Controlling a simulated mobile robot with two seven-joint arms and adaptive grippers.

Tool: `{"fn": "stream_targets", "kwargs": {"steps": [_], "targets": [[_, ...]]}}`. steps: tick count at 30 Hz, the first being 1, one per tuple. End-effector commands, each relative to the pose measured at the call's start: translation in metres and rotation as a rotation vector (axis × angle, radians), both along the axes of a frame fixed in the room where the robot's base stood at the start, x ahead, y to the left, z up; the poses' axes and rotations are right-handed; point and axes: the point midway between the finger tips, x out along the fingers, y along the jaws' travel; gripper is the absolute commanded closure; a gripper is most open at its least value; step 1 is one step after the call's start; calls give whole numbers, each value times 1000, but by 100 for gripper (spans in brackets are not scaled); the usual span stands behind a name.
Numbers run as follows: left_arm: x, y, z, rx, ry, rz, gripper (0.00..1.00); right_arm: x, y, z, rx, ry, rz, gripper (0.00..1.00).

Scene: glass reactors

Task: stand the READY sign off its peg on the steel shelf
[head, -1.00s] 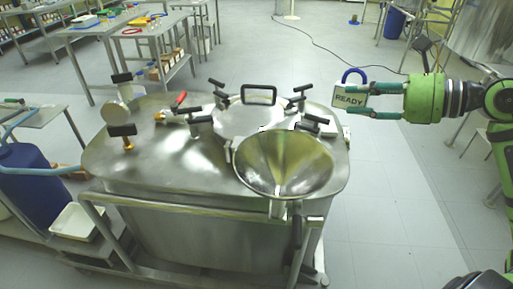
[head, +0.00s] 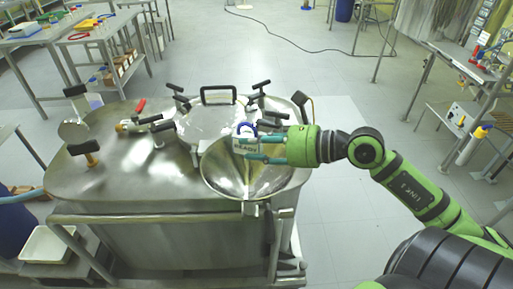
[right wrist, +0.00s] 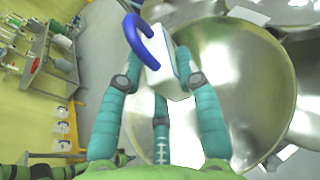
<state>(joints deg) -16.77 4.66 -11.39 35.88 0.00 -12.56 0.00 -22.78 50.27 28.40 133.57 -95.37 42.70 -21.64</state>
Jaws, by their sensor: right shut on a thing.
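The READY sign (head: 245,143) is a white padlock-shaped block with a blue loop on top. My right gripper (head: 262,147) is shut on it, and the sign appears over the steel funnel in the head view. In the right wrist view the sign's white body (right wrist: 163,68) sits between the teal fingers of the gripper (right wrist: 160,92), with its blue loop standing free. No peg shows at the sign. Steel racks with lower shelves stand at the right (head: 455,122) and back left; I cannot tell which is the steel shelf. My left gripper is out of view.
A steel reactor vessel (head: 120,175) with clamps, valves, a lid handle and a wide funnel (head: 225,178) fills the middle. A white tray (head: 47,244) is at lower left. Open floor (head: 340,100) lies behind and right of the vessel. A cable crosses the back floor.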

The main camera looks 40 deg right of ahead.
Motion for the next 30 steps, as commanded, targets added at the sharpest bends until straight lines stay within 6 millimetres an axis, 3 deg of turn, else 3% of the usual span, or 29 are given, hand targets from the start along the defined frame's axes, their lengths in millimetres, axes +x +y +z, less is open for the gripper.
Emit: {"fn": "stream_targets", "kwargs": {"steps": [5, 28, 29, 30], "targets": [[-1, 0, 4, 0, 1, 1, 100, 0, 0, -19, 1, 1, 0, 99], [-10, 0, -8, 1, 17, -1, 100, 0, 0, -32, 0, -1, 0, 99], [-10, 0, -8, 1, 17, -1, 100, 0, 0, -32, -1, -1, 0, 54], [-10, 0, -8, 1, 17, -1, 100, 0, 0, -32, -1, -1, 0, 42]]}}
